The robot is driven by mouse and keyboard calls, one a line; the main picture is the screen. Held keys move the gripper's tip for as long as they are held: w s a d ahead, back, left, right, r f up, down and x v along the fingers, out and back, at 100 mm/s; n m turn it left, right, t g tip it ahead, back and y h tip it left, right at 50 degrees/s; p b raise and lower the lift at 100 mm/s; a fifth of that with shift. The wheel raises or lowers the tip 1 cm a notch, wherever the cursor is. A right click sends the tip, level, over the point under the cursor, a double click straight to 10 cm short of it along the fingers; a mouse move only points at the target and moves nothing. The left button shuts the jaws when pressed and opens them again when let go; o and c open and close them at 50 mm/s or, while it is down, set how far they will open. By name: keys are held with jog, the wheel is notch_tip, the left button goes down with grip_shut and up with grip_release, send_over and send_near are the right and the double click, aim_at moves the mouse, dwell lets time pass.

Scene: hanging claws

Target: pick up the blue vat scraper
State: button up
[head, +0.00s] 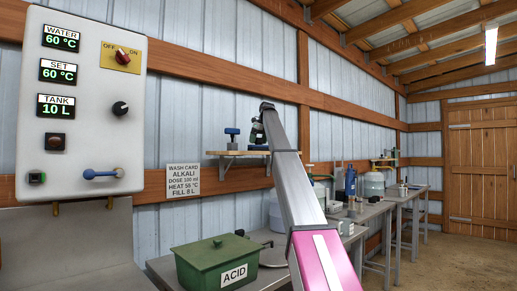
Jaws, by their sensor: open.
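I cannot pick out the blue vat scraper for certain. A small blue-topped object (232,131) stands upright on the wooden wall shelf (228,153). A low blue piece (258,148) shows on the same shelf, to the right, just left of my arm. My arm rises from the lower right, and its dark end bends down above this shelf. My gripper (257,138) is small and dark there, partly hidden by my arm, just above the low blue piece. It is open; whether it touches anything cannot be told.
A green box labelled ACID (217,263) sits on the near bench. A control panel (83,105) with a blue lever (102,174) is at left. A blue bottle (350,183) and a pale drum (374,186) stand on benches behind my arm. The floor (445,262) at right is clear.

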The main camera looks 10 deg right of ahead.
jog(key=shift+c, duration=0.3)
jog(key=c, duration=1)
jog(key=shift+c, duration=0.2)
jog(key=shift+r, duration=0.15)
notch_tip(320, 180, up, 10)
jog(key=shift+f, duration=0.1)
jog(key=o, duration=0.4)
jog(key=shift+c, duration=1.1)
